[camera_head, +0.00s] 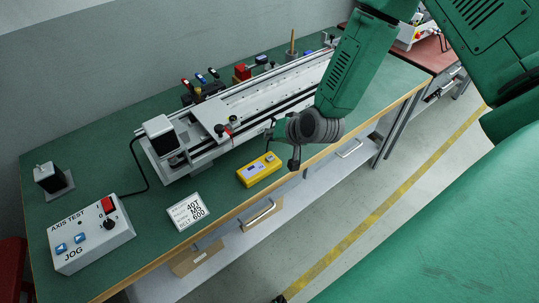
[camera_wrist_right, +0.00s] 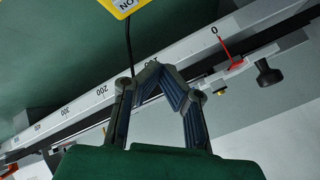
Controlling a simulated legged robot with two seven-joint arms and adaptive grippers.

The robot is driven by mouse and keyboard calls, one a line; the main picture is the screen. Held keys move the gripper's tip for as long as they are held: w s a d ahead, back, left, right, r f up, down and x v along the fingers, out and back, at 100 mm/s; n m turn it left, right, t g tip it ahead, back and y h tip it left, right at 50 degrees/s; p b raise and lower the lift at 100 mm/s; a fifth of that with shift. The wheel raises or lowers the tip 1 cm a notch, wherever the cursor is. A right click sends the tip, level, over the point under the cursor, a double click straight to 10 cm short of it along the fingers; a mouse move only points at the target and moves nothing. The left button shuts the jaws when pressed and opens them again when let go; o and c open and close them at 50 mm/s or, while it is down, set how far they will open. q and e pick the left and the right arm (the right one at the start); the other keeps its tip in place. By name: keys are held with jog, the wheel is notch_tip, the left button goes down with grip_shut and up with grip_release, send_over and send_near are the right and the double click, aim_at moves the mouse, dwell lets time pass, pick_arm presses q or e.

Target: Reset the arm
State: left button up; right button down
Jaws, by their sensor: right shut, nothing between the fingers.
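My right arm comes in from the top right over the bench. Its right gripper (camera_head: 270,128) is near the front of the linear axis, above the bench and behind the yellow handheld device. In the right wrist view the two blue-grey fingers (camera_wrist_right: 153,68) meet at their tips with nothing between them. The long linear axis (camera_head: 240,110) runs across the bench. Its scale rail (camera_wrist_right: 90,98) and red pointer (camera_wrist_right: 229,54) show beyond the fingers in the wrist view. I cannot make out my left gripper.
A yellow device (camera_head: 260,170) lies near the bench's front edge, left of my right gripper. A white label card (camera_head: 187,211) and the JOG control box (camera_head: 90,234) are farther left. Small tools stand behind the axis. The floor in front has a yellow line (camera_head: 400,190).

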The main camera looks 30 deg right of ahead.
jog(key=shift+n+g, duration=0.8)
jog(key=shift+g, duration=0.1)
jog(key=s+a+f, duration=0.1)
jog(key=s, duration=0.1)
jog(key=s+f+b, duration=0.1)
jog(key=f, duration=0.1)
jog(key=s+a+f+b, duration=0.1)
jog(key=s+f, duration=0.1)
jog(key=shift+s+a+f, duration=0.2)
jog(key=shift+s+a, duration=0.1)
jog(key=shift+s, duration=0.05)
jog(key=s+f+n+g+b, duration=0.3)
jog(key=s+f, duration=0.2)
jog(key=s, duration=0.7)
jog(key=s+f+n+g+h+b, duration=0.1)
jog(key=s+f+n+g+b, duration=0.2)
jog(key=s, duration=0.9)
notch_tip(320, 180, down, 3)
jog(key=shift+a+r+g+h, duration=0.15)
jog(key=shift+a+g+h, duration=0.15)
jog(key=shift+a, duration=0.15)
jog(key=shift+s+d, duration=0.1)
